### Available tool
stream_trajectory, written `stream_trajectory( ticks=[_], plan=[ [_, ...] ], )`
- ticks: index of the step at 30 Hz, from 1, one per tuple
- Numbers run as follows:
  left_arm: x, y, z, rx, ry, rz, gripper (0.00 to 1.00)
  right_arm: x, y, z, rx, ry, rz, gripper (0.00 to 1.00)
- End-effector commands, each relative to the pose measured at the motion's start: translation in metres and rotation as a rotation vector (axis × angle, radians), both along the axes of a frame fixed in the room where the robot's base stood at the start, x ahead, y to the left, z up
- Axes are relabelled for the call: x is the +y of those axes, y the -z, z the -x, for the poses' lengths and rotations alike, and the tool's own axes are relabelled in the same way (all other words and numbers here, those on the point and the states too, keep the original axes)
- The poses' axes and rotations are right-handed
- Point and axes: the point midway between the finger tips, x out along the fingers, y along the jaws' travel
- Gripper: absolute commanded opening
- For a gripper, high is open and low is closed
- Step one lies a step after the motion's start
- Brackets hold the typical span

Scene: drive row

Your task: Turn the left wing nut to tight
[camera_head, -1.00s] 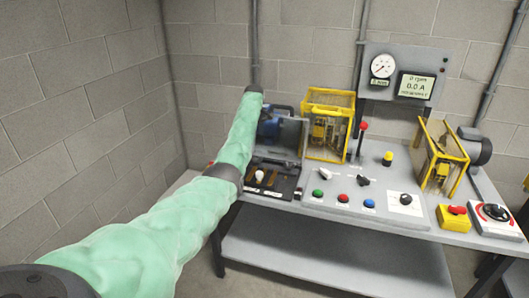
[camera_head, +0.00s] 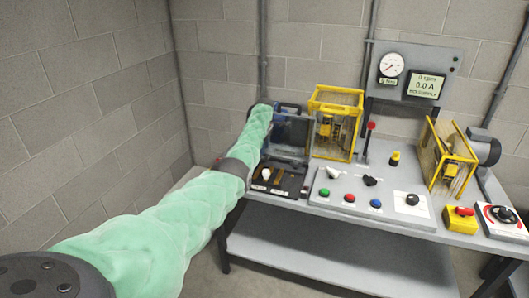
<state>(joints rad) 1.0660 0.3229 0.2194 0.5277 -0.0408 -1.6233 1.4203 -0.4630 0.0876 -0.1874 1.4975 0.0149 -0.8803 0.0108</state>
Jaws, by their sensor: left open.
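My left arm's green sleeve comes in from the lower left and reaches the bench's left end. My left gripper (camera_head: 255,111) is at its far end, beside the blue motor (camera_head: 294,128) under a clear cover. It is open; its fingers are mostly hidden by the sleeve. I cannot make out the left wing nut for certain; it may be behind the arm or too small. A pale winged knob (camera_head: 333,173) and a black one (camera_head: 369,181) sit on the sloped control panel, to the right of the gripper. My right gripper is not in view.
The bench (camera_head: 322,209) carries a black tray (camera_head: 277,181), yellow-framed guards (camera_head: 335,122) and (camera_head: 449,152), a red-topped lever (camera_head: 369,141), push buttons (camera_head: 349,197), a yellow switch box (camera_head: 459,219) and a gauge panel (camera_head: 414,73). A block wall stands close on the left.

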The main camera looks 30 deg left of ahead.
Motion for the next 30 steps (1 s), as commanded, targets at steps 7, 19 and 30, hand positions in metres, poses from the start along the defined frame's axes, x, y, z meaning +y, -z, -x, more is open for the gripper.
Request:
stream_trajectory(
  ticks=[7, 19, 30],
  plan=[
    [0.000, 0.028, 0.000, 0.000, 0.001, 0.000, 0.44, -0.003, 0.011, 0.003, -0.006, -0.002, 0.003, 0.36],
    [0.000, 0.038, 0.000, -0.001, 0.001, 0.000, 0.44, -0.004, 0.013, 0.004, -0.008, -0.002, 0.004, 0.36],
    [0.000, 0.038, 0.000, -0.001, 0.002, 0.000, 0.00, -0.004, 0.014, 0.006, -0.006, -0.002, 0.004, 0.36]
  ],
)
